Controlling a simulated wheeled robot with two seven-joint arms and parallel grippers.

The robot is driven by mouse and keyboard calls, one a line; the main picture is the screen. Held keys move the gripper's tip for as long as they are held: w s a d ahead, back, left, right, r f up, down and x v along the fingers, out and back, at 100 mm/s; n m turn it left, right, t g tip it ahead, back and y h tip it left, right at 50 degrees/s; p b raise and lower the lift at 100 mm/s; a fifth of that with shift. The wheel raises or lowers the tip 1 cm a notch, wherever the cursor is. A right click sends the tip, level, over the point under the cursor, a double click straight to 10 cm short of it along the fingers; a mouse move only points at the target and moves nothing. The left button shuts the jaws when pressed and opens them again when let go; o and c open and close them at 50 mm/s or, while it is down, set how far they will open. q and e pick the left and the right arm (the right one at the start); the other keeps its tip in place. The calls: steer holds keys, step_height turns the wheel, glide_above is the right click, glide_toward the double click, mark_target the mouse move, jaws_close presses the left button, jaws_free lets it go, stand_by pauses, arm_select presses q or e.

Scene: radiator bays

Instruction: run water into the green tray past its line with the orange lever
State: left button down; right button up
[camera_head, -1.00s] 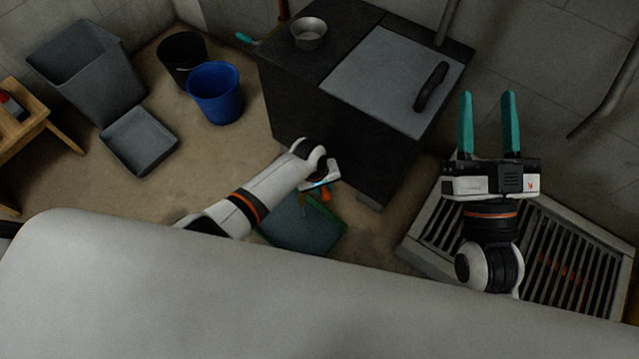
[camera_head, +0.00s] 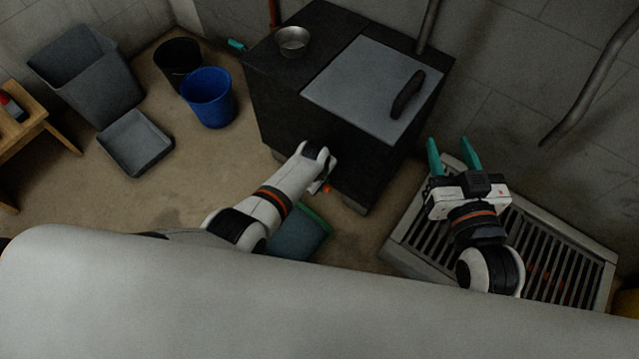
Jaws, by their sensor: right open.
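The green tray (camera_head: 300,238) lies on the floor in front of the dark cabinet, partly hidden by my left arm and by the pale surface in front. Its inside looks dark blue-green; I cannot make out a line or a water level. A small orange part, likely the lever (camera_head: 327,188), shows low at the cabinet front, right beside my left gripper (camera_head: 321,182). The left fingers are hidden behind the wrist, so their grip is not visible. My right gripper (camera_head: 453,150) is open and empty, its teal fingers apart above the grated floor unit.
The dark cabinet (camera_head: 365,152) has a grey lid with a black handle and a metal bowl (camera_head: 293,40). A blue bucket (camera_head: 209,100), a black bucket (camera_head: 178,62) and grey bins stand at left. The slatted grate (camera_head: 545,250) lies right. Some floor at left is clear.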

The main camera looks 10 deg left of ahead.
arm_select(q)
steer(key=shift+w, duration=0.2)
stand_by(0.3)
steer(key=c, duration=1.2)
jaws_free()
steer(key=shift+c, duration=0.2)
steer(key=shift+r, duration=0.15)
